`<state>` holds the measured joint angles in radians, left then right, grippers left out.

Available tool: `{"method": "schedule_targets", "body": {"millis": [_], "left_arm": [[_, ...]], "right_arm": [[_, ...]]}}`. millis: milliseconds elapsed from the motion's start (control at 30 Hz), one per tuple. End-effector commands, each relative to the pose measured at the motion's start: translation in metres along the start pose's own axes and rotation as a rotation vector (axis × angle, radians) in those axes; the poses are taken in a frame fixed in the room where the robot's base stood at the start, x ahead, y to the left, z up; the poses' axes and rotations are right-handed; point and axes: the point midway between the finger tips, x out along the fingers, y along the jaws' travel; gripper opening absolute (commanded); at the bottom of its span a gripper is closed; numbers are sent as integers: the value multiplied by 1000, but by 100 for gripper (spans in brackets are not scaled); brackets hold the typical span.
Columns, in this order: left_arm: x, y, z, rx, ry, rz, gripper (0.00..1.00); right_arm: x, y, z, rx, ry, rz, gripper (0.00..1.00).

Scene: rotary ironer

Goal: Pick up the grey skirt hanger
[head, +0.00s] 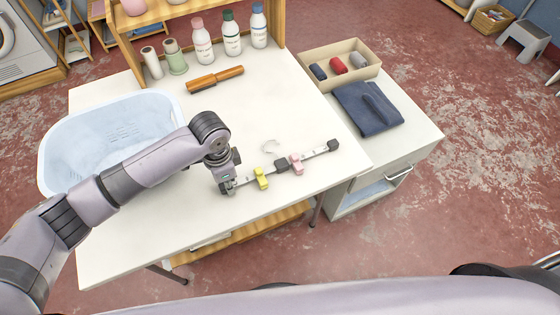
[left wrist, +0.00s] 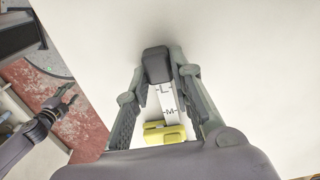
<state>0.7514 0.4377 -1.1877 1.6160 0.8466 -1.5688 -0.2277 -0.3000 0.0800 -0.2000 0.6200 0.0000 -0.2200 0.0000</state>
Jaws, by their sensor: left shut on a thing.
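The grey skirt hanger (head: 316,153) lies on the white table, with a pale hook, dark grey end caps, and a yellow clip (head: 261,178) and a pink clip (head: 296,163) on its bar. My left gripper (head: 226,187) is at the bar's left end. In the left wrist view its fingers (left wrist: 160,76) are shut on the hanger, around the end with the dark cap (left wrist: 156,65). The bar there shows the letters L and M, with the yellow clip beyond. My right gripper (left wrist: 71,94) shows small at the left, apart from the hanger, its fingers parted.
A pale blue basket (head: 60,150) stands left, under my left arm. A beige tray (head: 310,60) and folded navy cloth (head: 366,110) lie right. The table right of the basket is mostly clear.

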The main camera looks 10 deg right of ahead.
Motion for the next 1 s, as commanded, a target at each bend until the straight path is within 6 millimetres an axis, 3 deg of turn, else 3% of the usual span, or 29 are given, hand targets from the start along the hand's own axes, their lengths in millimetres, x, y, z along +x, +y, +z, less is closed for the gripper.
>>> {"method": "schedule_targets", "body": {"millis": [467, 900, 1000], "left_arm": [[-5, -1, -1, 0, 2, -2, 0], [-84, -1, -1, 0, 4, -3, 0], [-94, 0, -1, 1, 2, -2, 0]], "right_arm": [[0, 0, 0, 0, 0, 0, 45], [0, 0, 0, 0, 0, 0, 45], [0, 0, 0, 0, 0, 0, 45]]}}
